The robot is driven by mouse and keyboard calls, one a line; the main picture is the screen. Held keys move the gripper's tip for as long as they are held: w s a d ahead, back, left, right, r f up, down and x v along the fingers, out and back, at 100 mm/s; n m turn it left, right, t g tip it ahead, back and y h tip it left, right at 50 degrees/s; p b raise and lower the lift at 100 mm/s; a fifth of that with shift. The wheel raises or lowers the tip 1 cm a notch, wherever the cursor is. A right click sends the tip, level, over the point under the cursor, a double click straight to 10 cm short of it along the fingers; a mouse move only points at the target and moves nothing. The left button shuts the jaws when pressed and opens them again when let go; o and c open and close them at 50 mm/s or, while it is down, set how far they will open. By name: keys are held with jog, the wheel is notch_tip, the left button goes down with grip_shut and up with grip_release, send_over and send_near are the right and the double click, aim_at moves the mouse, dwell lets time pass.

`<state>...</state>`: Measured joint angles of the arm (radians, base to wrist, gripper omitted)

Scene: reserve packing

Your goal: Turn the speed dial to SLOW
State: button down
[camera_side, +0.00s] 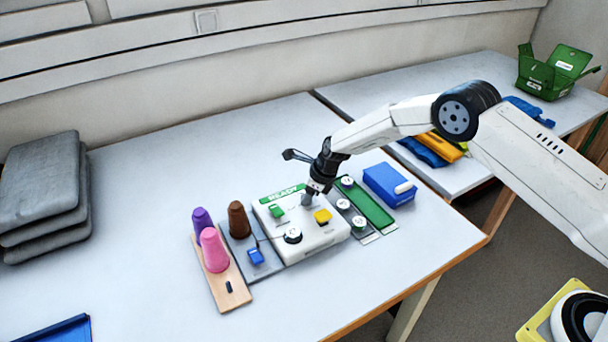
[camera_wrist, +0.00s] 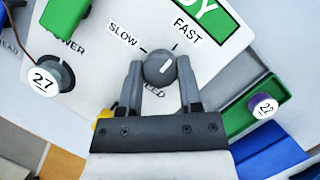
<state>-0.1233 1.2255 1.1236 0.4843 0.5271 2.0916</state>
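The speed dial (camera_wrist: 158,68) is a round dark grey knob on the white control box (camera_side: 315,240). In the side view my gripper (camera_side: 307,202) reaches down to the box top and hides the dial.
A green READY display (camera_side: 282,193), a green switch (camera_side: 277,211), a yellow button (camera_side: 322,216) and a black knob (camera_side: 293,237) crowd the box top. Purple, pink (camera_side: 214,250) and brown (camera_side: 239,220) cones stand to the left. A blue box (camera_side: 388,187) lies right. The table front is clear.

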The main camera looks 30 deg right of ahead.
jog(key=shift+n, duration=0.3)
jog(key=n+g, duration=0.1)
jog(key=n, duration=0.2)
jog(key=n+g+y, duration=0.1)
jog(key=n, duration=0.1)
jog(key=shift+w+n, duration=0.15)
jog(key=shift+n, duration=0.25)
jog(key=n+g, duration=0.2)
jog(key=n, duration=0.3)
jog(key=shift+n, duration=0.4)
dwell(0.4)
jog(key=shift+c, duration=1.3)
grip_release()
jog(key=v, duration=0.7)
jog(key=shift+w+d+r, duration=0.2)
jog(key=shift+r, duration=0.2)
